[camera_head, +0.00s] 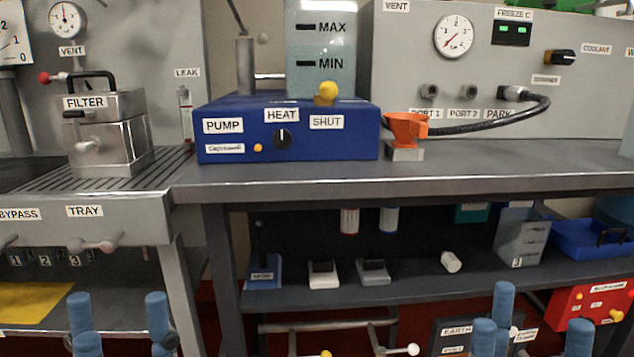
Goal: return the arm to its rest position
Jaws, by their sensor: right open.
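My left gripper (119,318) shows at the bottom left, its blue fingers upright and spread apart, with nothing between them. My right gripper (532,328) shows at the bottom right, its blue fingers also spread and empty. Both are low in the view, in front of the benches and below the worktop. The rest of both arms is outside the picture.
A grey worktop (450,168) carries a blue pump unit (340,142) and an orange funnel (407,127). A filter box (110,140) stands on the left bench. A lower shelf (420,287) holds small devices. A red box (590,308) is near my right gripper.

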